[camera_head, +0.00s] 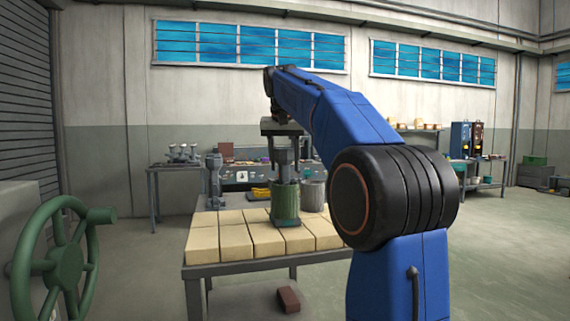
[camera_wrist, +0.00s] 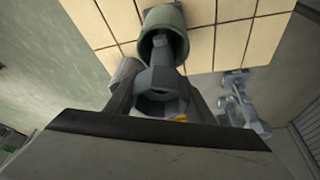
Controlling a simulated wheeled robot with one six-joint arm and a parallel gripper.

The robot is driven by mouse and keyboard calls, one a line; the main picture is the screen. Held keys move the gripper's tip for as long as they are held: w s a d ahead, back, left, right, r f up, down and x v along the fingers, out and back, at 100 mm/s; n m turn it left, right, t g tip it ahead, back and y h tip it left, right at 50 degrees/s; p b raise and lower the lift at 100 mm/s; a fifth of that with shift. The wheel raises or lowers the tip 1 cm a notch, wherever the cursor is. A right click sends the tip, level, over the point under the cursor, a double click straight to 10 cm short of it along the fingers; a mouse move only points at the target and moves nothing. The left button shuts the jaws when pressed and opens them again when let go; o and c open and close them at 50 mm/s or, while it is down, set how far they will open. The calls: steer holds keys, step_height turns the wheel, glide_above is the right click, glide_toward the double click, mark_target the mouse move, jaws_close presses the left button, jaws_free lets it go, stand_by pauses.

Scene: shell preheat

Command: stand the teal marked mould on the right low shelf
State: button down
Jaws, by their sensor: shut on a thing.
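A green, teal-like cylinder (camera_head: 285,203) with a grey stem (camera_head: 284,172) on top appears to be the mould. It looks upright above the tiled table top; I cannot tell whether it touches. My gripper (camera_head: 284,160) is shut on the grey stem from above. In the wrist view the green body (camera_wrist: 164,22) shows beyond the stem (camera_wrist: 160,78), which lies between the fingers of my gripper (camera_wrist: 160,92). No marking on the mould is readable. I cannot tell which surface is the right low shelf; my arm hides part of the right side.
The table (camera_head: 230,264) has a pale block top. A grey can (camera_head: 313,195) stands just right of the green cylinder. A grey fixture (camera_head: 213,182) stands behind to the left. A green handwheel (camera_head: 66,262) is at near left. A brown brick (camera_head: 289,300) lies low below the table.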

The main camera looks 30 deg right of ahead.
steer(key=shift+f, duration=0.15)
steer(key=c, duration=0.8)
jaws_free()
steer(key=shift+c, duration=0.2)
steer(key=v, duration=1.2)
